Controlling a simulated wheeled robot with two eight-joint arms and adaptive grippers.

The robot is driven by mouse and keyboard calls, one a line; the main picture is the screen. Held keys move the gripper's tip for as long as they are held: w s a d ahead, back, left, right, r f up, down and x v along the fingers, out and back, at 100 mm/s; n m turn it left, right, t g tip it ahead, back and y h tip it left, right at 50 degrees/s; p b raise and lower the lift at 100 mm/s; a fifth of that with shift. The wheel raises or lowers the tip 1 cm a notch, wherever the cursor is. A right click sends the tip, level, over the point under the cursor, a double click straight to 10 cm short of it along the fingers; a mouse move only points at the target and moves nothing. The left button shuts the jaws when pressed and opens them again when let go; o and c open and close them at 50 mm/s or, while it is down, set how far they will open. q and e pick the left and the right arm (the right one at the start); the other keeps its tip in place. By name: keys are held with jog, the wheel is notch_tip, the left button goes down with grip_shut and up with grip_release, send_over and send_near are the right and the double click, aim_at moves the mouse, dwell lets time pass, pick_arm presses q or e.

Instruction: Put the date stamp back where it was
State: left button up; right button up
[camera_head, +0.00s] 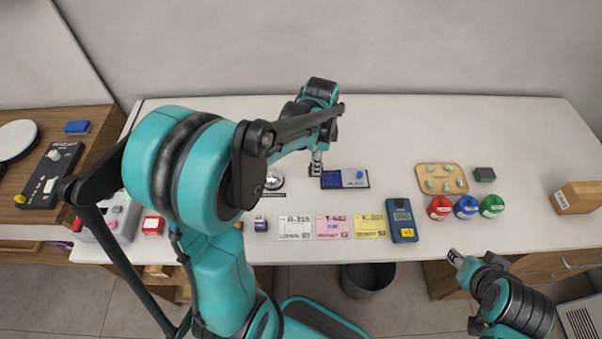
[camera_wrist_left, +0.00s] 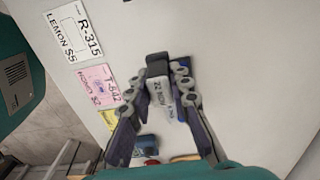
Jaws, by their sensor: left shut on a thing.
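My left gripper (camera_head: 316,167) points down over the white counter, at the left end of a blue pad tray (camera_head: 331,180). It is shut on the date stamp, a small block that shows between the fingers in the left wrist view (camera_wrist_left: 160,92) with "22 NOV" lettering. In the head view the fingers mostly hide the stamp. I cannot tell whether it touches the counter or tray. The tray's right part is grey with a blue knob (camera_head: 359,174). My right gripper (camera_head: 455,258) is by the counter's front edge, away from the stamp.
Three label cards (camera_head: 343,227) lie along the front, beside a blue meter (camera_head: 402,220). Red, blue and green jars (camera_head: 466,207) stand right of it, below a wooden tray (camera_head: 426,168). A round dial (camera_head: 274,179) lies left of the gripper. The counter's back is clear.

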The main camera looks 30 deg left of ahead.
pick_arm(q)
jog(key=a+f, duration=0.2)
jog(key=a, duration=0.1)
jog(key=shift+s+a+f+b, duration=0.15)
jog(key=shift+a+b, duration=0.1)
jog(key=shift+b, duration=0.15)
jog(key=shift+a+f, duration=0.25)
jog(key=shift+a, duration=0.2)
jog(key=shift+f+b, duration=0.9)
jog(key=shift+f, duration=1)
jog(key=shift+f, duration=0.2)
jog(key=o, duration=0.9)
jog(key=shift+r, duration=0.1)
